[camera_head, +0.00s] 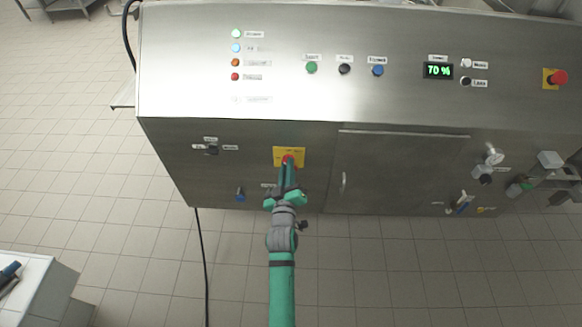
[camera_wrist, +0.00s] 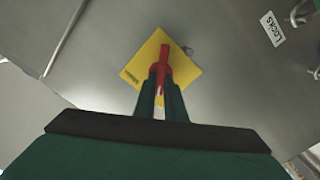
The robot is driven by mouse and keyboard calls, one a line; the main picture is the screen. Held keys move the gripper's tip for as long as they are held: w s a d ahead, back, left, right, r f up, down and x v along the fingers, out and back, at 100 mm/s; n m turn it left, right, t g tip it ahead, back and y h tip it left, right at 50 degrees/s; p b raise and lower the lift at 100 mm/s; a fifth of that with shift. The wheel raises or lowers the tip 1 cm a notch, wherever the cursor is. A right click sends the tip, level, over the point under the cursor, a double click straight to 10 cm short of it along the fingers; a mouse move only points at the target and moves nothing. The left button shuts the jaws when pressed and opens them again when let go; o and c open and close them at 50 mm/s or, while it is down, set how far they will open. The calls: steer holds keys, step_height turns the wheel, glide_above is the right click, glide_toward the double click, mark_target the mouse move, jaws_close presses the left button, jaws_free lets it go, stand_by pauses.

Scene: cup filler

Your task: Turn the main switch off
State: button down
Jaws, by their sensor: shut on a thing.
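The main switch is a red handle (camera_wrist: 164,57) on a yellow square plate (camera_wrist: 184,76), set in the steel front of the machine. In the head view the yellow plate (camera_head: 296,152) is on the lower front panel, left of the cabinet door, with the red handle (camera_head: 288,157) partly hidden by my gripper. My gripper (camera_wrist: 162,74) is shut on the red handle, one green finger on each side. It also shows in the head view (camera_head: 288,164), reaching up from below. The plate's lettering is too small to read.
The upper panel holds indicator lamps (camera_head: 236,48), buttons (camera_head: 344,68), a display (camera_head: 438,71) and a red emergency knob (camera_head: 558,77) at the right. A small selector (camera_head: 212,150) is left of the plate. A cabinet door (camera_head: 400,175) is to the right. Tiled floor is clear in front.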

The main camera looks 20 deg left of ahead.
steer(key=n, duration=1)
steer(key=shift+f+n, duration=0.15)
steer(key=shift+n, duration=0.25)
stand_by(0.4)
steer(key=c, duration=1.8)
jaws_free()
steer(key=shift+a, duration=0.1)
steer(key=v, duration=1.1)
steer(key=shift+w, duration=0.1)
